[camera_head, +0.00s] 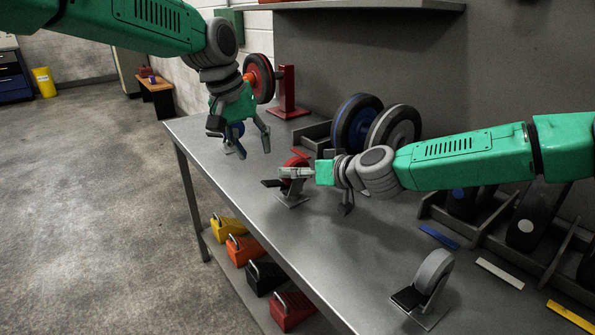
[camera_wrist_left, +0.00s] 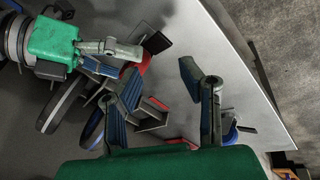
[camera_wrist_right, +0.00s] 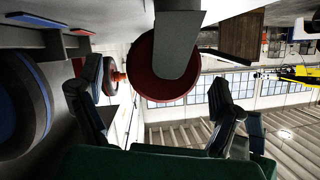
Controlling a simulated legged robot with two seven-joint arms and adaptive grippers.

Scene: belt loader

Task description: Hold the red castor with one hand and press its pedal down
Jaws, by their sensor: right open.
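The red castor (camera_head: 294,163) stands on its grey base plate on the bench, its black pedal (camera_head: 271,183) sticking out to the left. My right gripper (camera_head: 297,172) is at the castor, its fingers pointing left across it and hiding part of the wheel. In the right wrist view the red wheel (camera_wrist_right: 150,75) and its grey fork show between and beyond the open fingers (camera_wrist_right: 155,105); contact cannot be told. My left gripper (camera_head: 248,138) is open and empty above the bench, left of the castor. The left wrist view shows the red wheel (camera_wrist_left: 146,65) and black pedal (camera_wrist_left: 157,42) beyond its fingers.
A blue castor (camera_head: 236,130) stands behind my left gripper. A grey castor (camera_head: 434,270) stands at the front right. Large wheels (camera_head: 357,122) and a red stand (camera_head: 287,95) line the back. Coloured wedges (camera_head: 228,228) lie on the lower shelf.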

